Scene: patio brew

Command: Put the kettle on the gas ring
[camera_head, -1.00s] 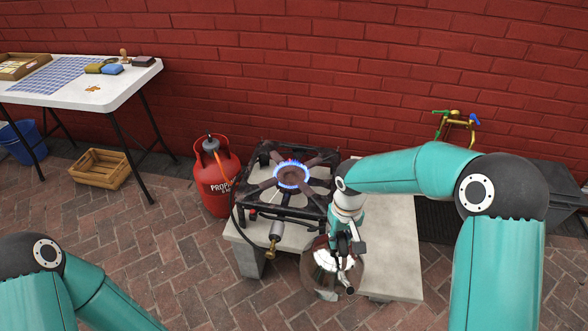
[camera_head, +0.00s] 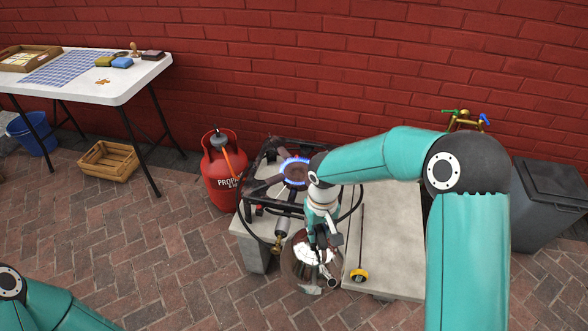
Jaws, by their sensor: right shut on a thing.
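The shiny metal kettle (camera_head: 303,270) hangs from my right gripper (camera_head: 322,250), in front of the stone slab's near edge. The right gripper is shut on the kettle's top. The gas ring (camera_head: 272,207) stands on the slab behind and to the left of the kettle. Its burner (camera_head: 293,172) is lit with a blue flame, and my right arm hides the ring's right side. The left gripper is out of view; only part of my left arm shows at the lower left.
A red propane bottle (camera_head: 222,175) stands left of the slab (camera_head: 388,262). A yellow-and-black object (camera_head: 358,276) lies on the slab. A white table (camera_head: 120,88) and a wooden crate (camera_head: 108,160) are at left, a grey bin (camera_head: 548,205) at right.

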